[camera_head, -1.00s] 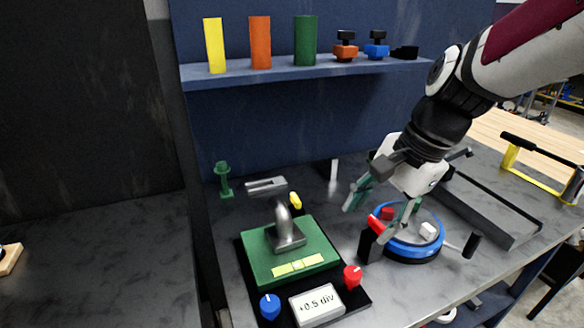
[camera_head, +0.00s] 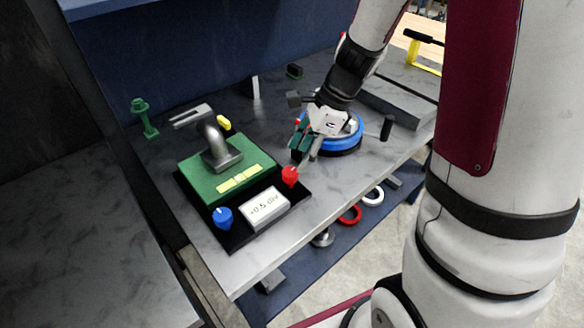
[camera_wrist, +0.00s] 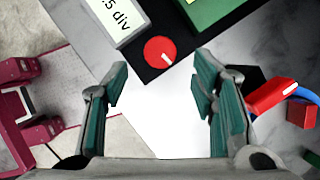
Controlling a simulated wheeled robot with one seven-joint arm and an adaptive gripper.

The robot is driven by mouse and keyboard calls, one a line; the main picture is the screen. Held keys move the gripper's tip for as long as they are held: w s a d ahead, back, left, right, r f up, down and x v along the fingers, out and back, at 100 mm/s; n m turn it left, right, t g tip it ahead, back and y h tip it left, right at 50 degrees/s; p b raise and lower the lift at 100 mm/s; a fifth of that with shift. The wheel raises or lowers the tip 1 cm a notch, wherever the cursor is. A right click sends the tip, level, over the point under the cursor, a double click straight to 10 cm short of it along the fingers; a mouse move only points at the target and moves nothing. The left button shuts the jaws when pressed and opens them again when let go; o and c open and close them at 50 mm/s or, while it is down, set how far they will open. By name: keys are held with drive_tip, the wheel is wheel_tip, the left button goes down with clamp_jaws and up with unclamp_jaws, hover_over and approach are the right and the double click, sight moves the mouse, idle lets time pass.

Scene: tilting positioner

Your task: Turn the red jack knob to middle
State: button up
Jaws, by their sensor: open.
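The red jack knob (camera_head: 290,176) stands at the right front corner of the black base under the green positioner (camera_head: 228,166). In the wrist view the red knob (camera_wrist: 160,51) lies ahead of my fingertips, between their lines, with a white mark on its top. My gripper (camera_head: 303,154) is open and empty, just behind and above the knob, not touching it; in the wrist view its green-padded fingers (camera_wrist: 163,88) are spread wide. A white display (camera_head: 264,208) beside the knob reads "+0.5 div". A blue knob (camera_head: 223,217) stands at the left front corner.
A blue round turntable (camera_head: 345,143) with a black handle (camera_head: 387,127) stands close behind my gripper. A green post (camera_head: 144,118) stands at the back left. Rings lie on a lower shelf.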

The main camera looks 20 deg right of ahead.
sight(291, 172)
drive_tip(key=x, duration=0.6)
drive_tip(key=shift+b, duration=0.3)
drive_tip(key=c, duration=1.1)
